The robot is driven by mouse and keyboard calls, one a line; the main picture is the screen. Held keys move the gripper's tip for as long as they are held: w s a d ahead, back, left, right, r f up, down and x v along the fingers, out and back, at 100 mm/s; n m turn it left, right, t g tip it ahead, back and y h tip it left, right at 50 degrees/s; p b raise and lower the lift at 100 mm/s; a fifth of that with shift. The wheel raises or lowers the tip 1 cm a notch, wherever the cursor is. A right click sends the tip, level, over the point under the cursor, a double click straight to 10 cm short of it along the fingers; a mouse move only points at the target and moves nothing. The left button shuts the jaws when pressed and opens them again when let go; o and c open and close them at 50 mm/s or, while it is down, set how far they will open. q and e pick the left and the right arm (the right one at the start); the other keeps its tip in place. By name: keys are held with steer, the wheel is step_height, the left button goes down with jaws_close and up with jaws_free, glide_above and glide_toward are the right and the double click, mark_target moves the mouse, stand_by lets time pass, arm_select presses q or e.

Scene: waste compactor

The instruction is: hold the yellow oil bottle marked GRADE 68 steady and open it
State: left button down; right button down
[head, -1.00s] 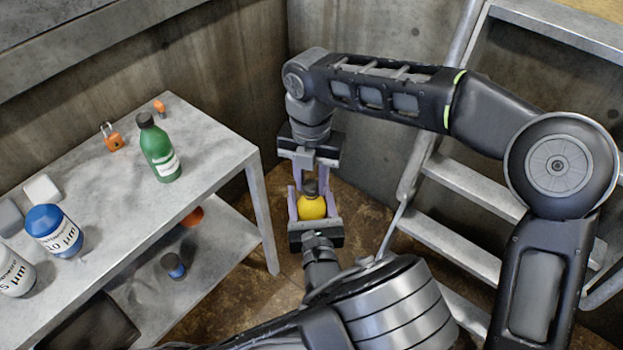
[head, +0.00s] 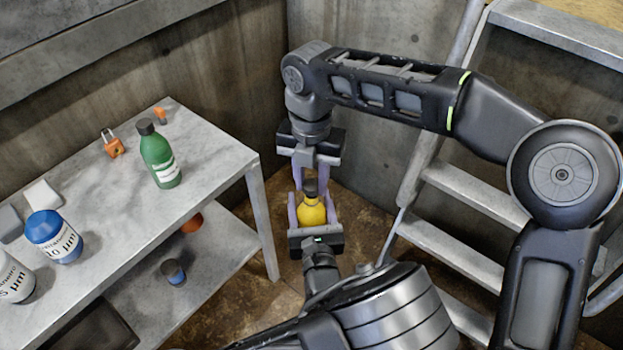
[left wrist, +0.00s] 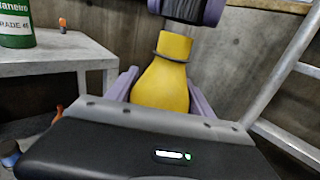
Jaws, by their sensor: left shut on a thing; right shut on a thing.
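The yellow oil bottle (head: 312,211) stands upright between the fingers of my left gripper (head: 313,215), which is shut on its body. It also shows large in the left wrist view (left wrist: 162,85), with a dark ring around its neck. Its marking cannot be seen. My right gripper (head: 311,180) comes from above and is shut on the dark cap (head: 310,188). In the left wrist view the cap (left wrist: 190,8) sits between the right gripper's purple fingers, above the bare yellow neck.
A green bottle (head: 159,157) marked GRADE 46 stands on the grey table (head: 207,139) at left, with an orange padlock (head: 113,146) and blue-capped jar (head: 52,236). A metal ladder (head: 455,225) rises at right. Concrete walls stand close behind my grippers.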

mark_target(312, 185)
steer(key=shift+r, duration=2)
arm_select(q)
steer(key=shift+r, duration=0.1)
